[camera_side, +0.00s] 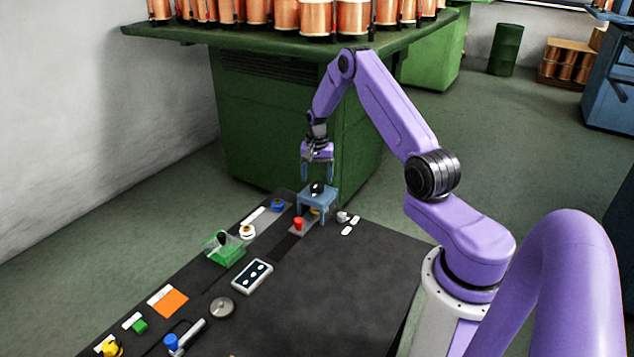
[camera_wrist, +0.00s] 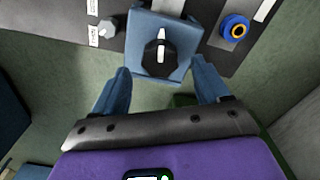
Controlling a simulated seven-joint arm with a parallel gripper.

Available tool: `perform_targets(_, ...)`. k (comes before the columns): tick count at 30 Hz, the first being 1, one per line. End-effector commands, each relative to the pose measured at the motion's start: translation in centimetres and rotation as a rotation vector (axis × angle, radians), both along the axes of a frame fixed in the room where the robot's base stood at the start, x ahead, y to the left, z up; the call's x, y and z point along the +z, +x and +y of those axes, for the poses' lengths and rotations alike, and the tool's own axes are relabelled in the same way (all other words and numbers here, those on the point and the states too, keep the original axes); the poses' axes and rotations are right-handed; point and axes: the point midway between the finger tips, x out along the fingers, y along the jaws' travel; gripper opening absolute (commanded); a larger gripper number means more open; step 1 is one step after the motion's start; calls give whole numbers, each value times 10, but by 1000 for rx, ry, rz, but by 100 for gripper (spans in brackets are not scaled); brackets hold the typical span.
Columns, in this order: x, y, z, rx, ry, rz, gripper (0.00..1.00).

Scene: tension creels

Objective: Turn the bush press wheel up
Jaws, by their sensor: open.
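A blue bench-like frame (camera_side: 318,201) stands at the far end of the dark table, with a black knob (camera_side: 317,187) on top; this looks like the bush press and its wheel. In the wrist view the black knob (camera_wrist: 153,60) carries a white pointer mark, pointing roughly to the top of the picture, and sits on the blue top (camera_wrist: 178,32). My gripper (camera_side: 317,178) is open and empty, pointing down just above the knob. In the wrist view its fingers (camera_wrist: 160,70) are on either side of the knob's near edge, and I see no contact.
A red button (camera_side: 298,223) stands close in front of the frame. A blue-ringed button (camera_side: 278,205), a small grey knob (camera_side: 342,216) and a green-framed switch (camera_side: 224,247) are nearby. The table's right part is clear.

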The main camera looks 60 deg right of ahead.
Motion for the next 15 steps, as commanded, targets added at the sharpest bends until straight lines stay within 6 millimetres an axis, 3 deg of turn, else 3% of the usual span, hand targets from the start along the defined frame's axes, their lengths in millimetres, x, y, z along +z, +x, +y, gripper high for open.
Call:
perform_targets(6, -23, 0, 0, 1, 0, 0, 75)
perform_targets(15, -27, 0, 0, 1, -1, 0, 75)
